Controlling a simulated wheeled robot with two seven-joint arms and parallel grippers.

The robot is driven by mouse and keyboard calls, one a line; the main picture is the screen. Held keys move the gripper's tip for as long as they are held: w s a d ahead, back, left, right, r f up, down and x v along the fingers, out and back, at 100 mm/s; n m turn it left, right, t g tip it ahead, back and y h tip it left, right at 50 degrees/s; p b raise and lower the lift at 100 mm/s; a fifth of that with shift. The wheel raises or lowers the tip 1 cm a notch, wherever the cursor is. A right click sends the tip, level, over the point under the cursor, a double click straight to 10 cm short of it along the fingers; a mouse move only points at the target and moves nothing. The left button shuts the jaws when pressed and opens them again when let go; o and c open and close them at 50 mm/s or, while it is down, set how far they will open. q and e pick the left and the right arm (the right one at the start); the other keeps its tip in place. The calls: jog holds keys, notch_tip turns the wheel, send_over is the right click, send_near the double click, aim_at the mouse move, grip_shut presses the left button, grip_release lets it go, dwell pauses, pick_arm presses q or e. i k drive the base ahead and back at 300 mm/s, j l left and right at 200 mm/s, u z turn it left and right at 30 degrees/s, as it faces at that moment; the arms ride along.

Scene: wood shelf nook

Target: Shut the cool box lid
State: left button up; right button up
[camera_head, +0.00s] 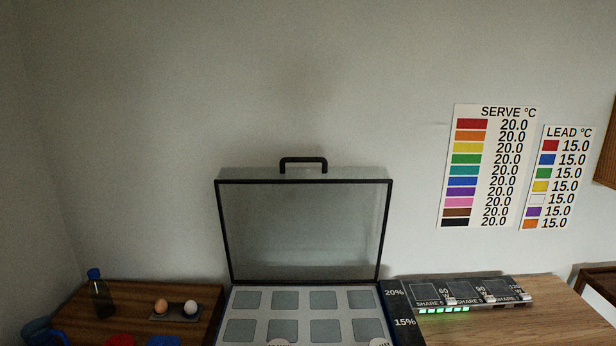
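The cool box (308,292) stands at the bottom middle of the head view, with several grey square recesses in its light top face. Its lid (304,232) is open and stands upright at the back edge. The lid has a dark frame, a greyish panel and a black handle (303,163) on its top edge. The front of the box is cut off by the frame's lower edge. Neither of my grippers is in view.
A dark bottle (101,297), a tray with two eggs (176,309), a blue mug (42,331) and red and blue items are at left. A panel with green lights (460,294) lies right of the box. Charts (488,166) hang on the wall behind.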

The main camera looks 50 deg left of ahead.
aim_at(325, 163)
jog(key=u, duration=1.55)
